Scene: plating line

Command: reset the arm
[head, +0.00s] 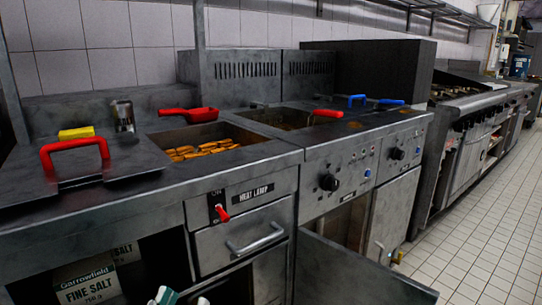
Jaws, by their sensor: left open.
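The tips of my left gripper (182,297) just show at the bottom edge, in front of the lower cabinet. They are apart, with nothing visible between them. The rest of that arm is out of the picture. My right gripper is not in view. The counter holds a fry station with a bay of golden fries (203,150), and a red scoop (190,114) lies at its back edge. A flat lid with a red handle (75,158) lies at the left. A red-handled heat lamp switch (220,209) is on the front panel.
A fryer with a red basket handle (328,113) and blue handles (375,100) stands to the right. Its lower door (355,275) hangs open into the aisle. A salt box (88,280) sits in the open shelf. The tiled floor (480,240) at right is clear.

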